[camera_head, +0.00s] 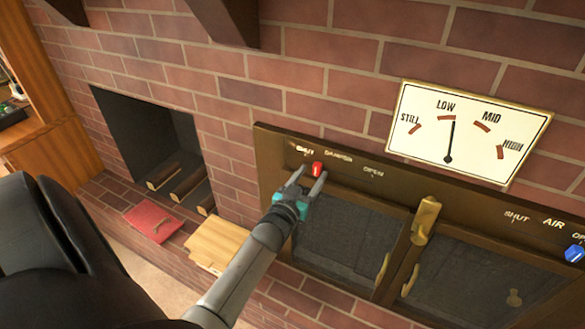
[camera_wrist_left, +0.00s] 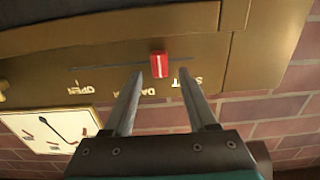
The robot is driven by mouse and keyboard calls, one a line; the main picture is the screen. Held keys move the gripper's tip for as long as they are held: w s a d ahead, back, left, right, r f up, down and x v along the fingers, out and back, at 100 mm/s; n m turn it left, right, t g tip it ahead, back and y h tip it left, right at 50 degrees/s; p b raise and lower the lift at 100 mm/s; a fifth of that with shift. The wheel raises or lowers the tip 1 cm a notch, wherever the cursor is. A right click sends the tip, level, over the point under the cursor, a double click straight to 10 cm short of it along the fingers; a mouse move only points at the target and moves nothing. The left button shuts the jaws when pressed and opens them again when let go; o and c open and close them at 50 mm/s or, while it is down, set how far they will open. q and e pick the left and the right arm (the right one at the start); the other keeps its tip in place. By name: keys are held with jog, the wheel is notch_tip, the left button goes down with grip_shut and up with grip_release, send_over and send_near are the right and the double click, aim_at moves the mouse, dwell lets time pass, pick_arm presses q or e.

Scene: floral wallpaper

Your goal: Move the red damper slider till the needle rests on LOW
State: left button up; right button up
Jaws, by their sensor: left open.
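The red damper slider (camera_head: 317,169) sits on its slot in the brass stove front, nearer SHUT than OPEN. It also shows in the left wrist view (camera_wrist_left: 159,64). My left gripper (camera_head: 310,175) is open at the slider. In the left wrist view the slider appears between the two fingertips (camera_wrist_left: 160,75), with a gap on each side; whether the tips reach around it I cannot tell. The dial (camera_head: 425,148) hangs on the bricks above right. Its needle (camera_head: 451,138) points almost straight up, just right of the LOW mark, toward MID. My right gripper is not in view.
A blue AIR slider (camera_head: 574,253) is at the far right. A brass latch (camera_head: 425,220) sits between the dark stove doors. Left are a fireplace opening with logs (camera_head: 188,186), a red book-like object (camera_head: 150,220) and a wooden block (camera_head: 215,243). The wall around the dial is clear.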

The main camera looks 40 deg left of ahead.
pick_arm(q)
jog(key=p+v, duration=0.1)
jog(key=v, duration=1.2)
jog(key=shift+a, duration=0.1)
jog(key=s+d+f+m+g+h+b, duration=0.1)
jog(key=s+d+f+g, duration=0.2)
jog(key=f, duration=0.7)
jog(key=s+d+f+g+h, duration=0.1)
jog(key=s+d+f+g, duration=0.15)
jog(key=f, duration=0.65)
jog(key=s+d+f+m+g+h+b, duration=0.15)
jog(key=s+d+f, duration=0.25)
jog(key=f, duration=0.6)
jog(key=s+d+f+m+g, duration=0.1)
jog(key=s+f+g, duration=0.2)
jog(key=s, duration=0.4)
jog(key=s+d+f+g, duration=0.1)
jog(key=s+f+g, duration=0.2)
jog(key=s+f, duration=0.3)
jog(key=s+d+f+m+g+b, duration=0.1)
jog(key=s+f, duration=0.4)
jog(key=s, duration=0.5)
jog(key=shift+s+d+m+g+h, duration=0.2)
jog(key=shift+d+m+g+h, duration=0.25)
jog(key=shift+g, duration=0.75)
jog(key=shift+d+f, duration=0.1)
jog(key=shift+f, duration=0.05)
